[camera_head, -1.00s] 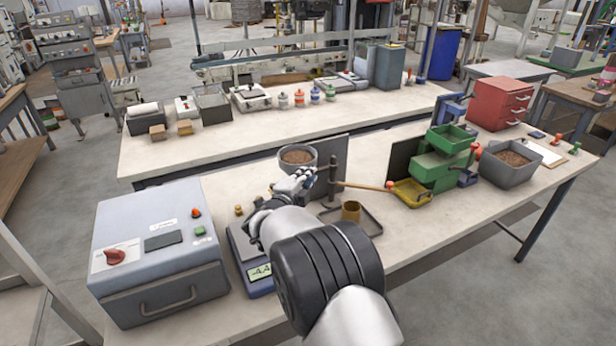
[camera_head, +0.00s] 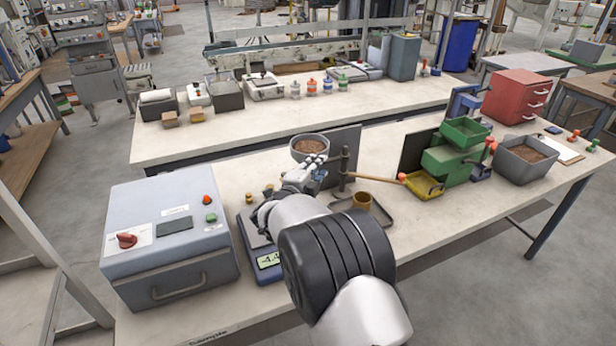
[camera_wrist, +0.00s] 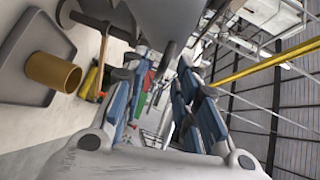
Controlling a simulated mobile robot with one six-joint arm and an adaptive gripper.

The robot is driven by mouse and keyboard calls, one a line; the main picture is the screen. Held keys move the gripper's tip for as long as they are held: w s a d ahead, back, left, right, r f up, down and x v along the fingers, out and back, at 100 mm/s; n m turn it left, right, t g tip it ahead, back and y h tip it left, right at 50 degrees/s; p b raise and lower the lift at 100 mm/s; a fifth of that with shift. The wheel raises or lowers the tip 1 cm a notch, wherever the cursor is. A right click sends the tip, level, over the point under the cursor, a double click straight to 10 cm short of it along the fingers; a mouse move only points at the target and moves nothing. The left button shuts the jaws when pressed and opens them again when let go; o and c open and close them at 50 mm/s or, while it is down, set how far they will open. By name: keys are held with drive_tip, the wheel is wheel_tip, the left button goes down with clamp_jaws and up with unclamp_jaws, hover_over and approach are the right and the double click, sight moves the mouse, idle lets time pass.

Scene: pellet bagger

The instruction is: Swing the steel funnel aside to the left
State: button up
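The steel funnel (camera_head: 309,149), a grey bowl filled with brown pellets, sits on a dark post (camera_head: 345,168) above the near bench. In the wrist view its grey underside (camera_wrist: 185,20) fills the top middle, with a short spout (camera_wrist: 167,60) pointing down. My gripper (camera_head: 316,172) is just below and in front of the funnel. In the wrist view its blue-padded fingers (camera_wrist: 162,85) stand apart with a gap between them. The spout appears in line with that gap; I cannot tell whether a finger touches it.
A brass cup (camera_head: 361,201) stands on a dark tray (camera_head: 378,220) below the arm. A dark upright plate (camera_head: 343,140) stands behind the funnel. A grey sealer box (camera_head: 165,262) is left.

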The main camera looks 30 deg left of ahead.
drive_tip(key=s+d+r, duration=0.1)
drive_tip(key=s, duration=1)
drive_tip(key=shift+r, duration=0.3)
drive_tip(key=shift+d, duration=0.1)
drive_tip(key=w+d+r+n+g+y, duration=0.25)
drive_tip(key=w+d+r+n, duration=0.2)
drive_tip(key=d+r, duration=0.45)
drive_tip(key=s+d+r+n+g+y, duration=0.1)
drive_tip(key=s+d+r+n, duration=0.15)
drive_tip(key=d, duration=0.35)
drive_tip(key=s+d+r+n+g, duration=0.2)
drive_tip(key=d+r, duration=0.1)
drive_tip(key=d, duration=0.2)
drive_tip(key=s+d+f+n+g+h, duration=0.1)
drive_tip(key=s+d+f+n+g, duration=0.1)
drive_tip(key=s+d, duration=0.7)
drive_tip(key=s+d+f+n+g+h, duration=0.2)
drive_tip(key=s+d+f, duration=0.1)
drive_tip(key=s+d, duration=0.6)
drive_tip(key=s+d+f+n+g+h, duration=0.2)
drive_tip(key=s+d, duration=0.7)
drive_tip(key=s, duration=0.1)
drive_tip(key=shift+s+d+f, duration=0.25)
drive_tip(key=shift+d+f, duration=0.05)
drive_tip(key=shift+d, duration=0.1)
